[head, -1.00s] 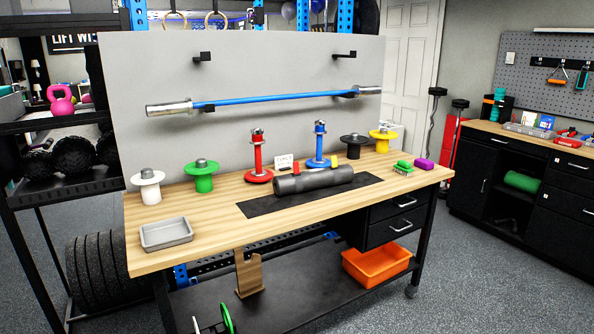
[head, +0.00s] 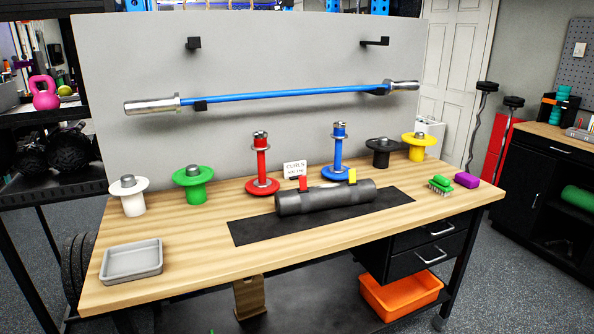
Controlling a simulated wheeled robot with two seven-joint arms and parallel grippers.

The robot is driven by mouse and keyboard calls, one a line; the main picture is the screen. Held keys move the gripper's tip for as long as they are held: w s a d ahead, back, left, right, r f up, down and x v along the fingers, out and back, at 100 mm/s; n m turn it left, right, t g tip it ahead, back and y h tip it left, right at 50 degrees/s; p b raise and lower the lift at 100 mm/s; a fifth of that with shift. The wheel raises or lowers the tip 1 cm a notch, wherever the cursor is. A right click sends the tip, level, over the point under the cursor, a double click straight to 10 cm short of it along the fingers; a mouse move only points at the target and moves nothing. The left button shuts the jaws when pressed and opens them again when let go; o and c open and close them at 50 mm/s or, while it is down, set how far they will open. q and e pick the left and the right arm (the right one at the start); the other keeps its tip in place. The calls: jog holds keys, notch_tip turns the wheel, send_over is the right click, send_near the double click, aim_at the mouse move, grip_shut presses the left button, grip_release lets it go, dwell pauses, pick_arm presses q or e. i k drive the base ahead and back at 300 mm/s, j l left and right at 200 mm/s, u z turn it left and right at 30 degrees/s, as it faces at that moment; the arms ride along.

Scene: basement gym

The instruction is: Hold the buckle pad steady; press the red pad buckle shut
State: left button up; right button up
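The buckle pad is a dark grey cylinder (head: 325,198) lying on a black mat (head: 250,233) in the middle of the wooden bench. A small red buckle (head: 303,184) stands up on its top toward the left end. A small yellow buckle (head: 352,176) stands up toward the right end. Whether either buckle is open or shut is too small to tell. Neither of my grippers is in view, and nothing touches the pad.
A red stand (head: 262,172) and a blue stand (head: 338,160) rise behind the pad. A grey tray (head: 132,272) sits at the front left of the bench (head: 200,255). The front strip is clear.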

aim_at(303, 186)
jog(key=i+l+u, duration=0.1)
jog(key=i+l, duration=0.2)
jog(key=i+l+u, duration=0.15)
jog(key=i+l, duration=0.15)
jog(key=i+l+u, duration=0.1)
jog(key=i+l, duration=0.15)
jog(key=l, duration=0.15)
jog(key=i+l+u, duration=0.1)
jog(key=i+l, duration=0.15)
jog(key=i+l+u, duration=0.15)
jog(key=l, duration=0.35)
jog(key=i+l+u, duration=0.1)
jog(key=i+l, duration=0.2)
jog(key=l, duration=0.15)
